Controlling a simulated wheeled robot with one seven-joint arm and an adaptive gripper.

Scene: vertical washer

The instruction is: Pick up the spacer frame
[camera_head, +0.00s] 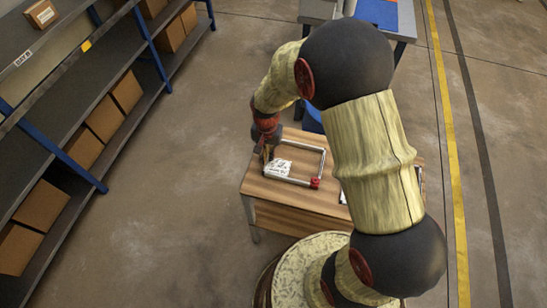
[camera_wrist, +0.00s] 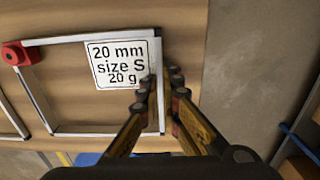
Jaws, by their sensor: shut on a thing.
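The spacer frame (camera_head: 323,165) is a thin silver rectangle with a red corner piece and a white label. It lies flat at the wooden table's top, and I cannot tell whether it touches the wood. In the wrist view the frame (camera_wrist: 90,134) carries a label (camera_wrist: 119,64) reading "20 mm size S 20 g", beside its right bar. My gripper (camera_wrist: 160,86) has one finger on each side of that right bar and is shut on it. In the head view my gripper (camera_head: 268,151) is at the frame's left side, partly hidden by my arm.
The wooden table (camera_head: 262,185) has a second silver bar (camera_wrist: 13,118) left of the frame in the wrist view. A shelf rack with cardboard boxes (camera_head: 105,119) stands at left. A grey table with a blue top (camera_head: 378,13) is behind. Open floor lies left of the table.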

